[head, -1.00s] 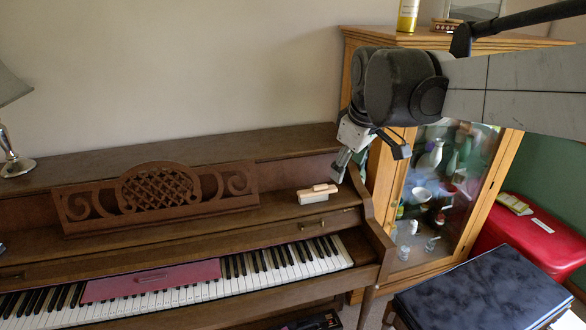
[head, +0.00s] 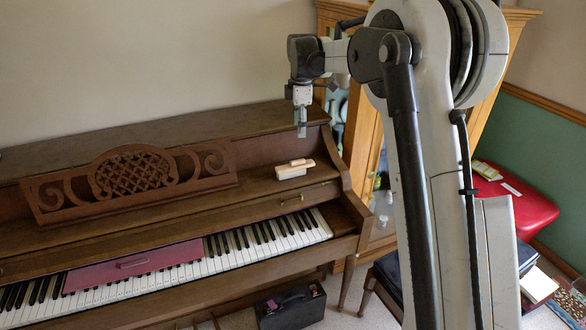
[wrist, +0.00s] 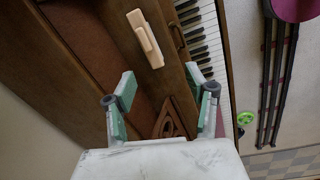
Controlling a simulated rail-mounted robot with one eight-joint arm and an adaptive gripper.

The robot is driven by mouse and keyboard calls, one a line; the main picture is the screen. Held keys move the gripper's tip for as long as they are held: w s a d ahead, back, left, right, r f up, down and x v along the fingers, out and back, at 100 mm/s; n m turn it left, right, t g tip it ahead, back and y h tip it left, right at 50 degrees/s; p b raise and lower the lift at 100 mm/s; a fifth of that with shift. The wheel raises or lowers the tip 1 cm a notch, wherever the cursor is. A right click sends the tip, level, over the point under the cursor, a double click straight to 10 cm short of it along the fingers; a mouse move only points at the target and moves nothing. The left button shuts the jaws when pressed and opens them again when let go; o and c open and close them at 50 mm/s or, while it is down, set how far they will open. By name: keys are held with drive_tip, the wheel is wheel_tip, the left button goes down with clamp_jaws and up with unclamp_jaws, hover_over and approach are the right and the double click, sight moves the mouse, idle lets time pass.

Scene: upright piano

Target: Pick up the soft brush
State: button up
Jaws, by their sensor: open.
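The soft brush appears to be the small cream block with a raised grip (head: 296,169) on the piano's wooden ledge, near its right end. It also shows in the wrist view (wrist: 146,38), lying beyond my fingertips. My gripper (head: 302,130) points down above the ledge, just above and behind the brush in the head view. In the wrist view, its two green-padded fingers (wrist: 160,84) are spread wide with nothing between them. The brush is apart from both fingers. Its bristles cannot be made out.
The upright piano (head: 100,241) has a carved music stand (head: 130,178) left of the brush. A pinkish-red panel (head: 133,264) lies across the keys. A wooden cabinet (head: 361,140) stands close on the right. A black case (head: 291,307) is on the floor. The ledge around the brush is clear.

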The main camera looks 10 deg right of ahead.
sight(295, 165)
drive_tip(key=w+f+n, duration=0.1)
drive_tip(key=f, duration=0.4)
drive_tip(key=w+f, duration=0.2)
drive_tip(key=f, duration=0.3)
drive_tip(key=w+f+n+g, duration=0.1)
drive_tip(key=w+f, duration=0.1)
drive_tip(key=f, duration=0.3)
drive_tip(key=shift+w+d+f+n, duration=0.1)
drive_tip(key=shift+f+n, duration=0.05)
drive_tip(key=shift+n, duration=0.15)
drive_tip(key=shift+a+f, duration=0.15)
drive_tip(key=shift+f, duration=1.2)
drive_tip(key=shift+a+f, duration=0.15)
drive_tip(key=shift+f, duration=1.15)
clamp_jaws()
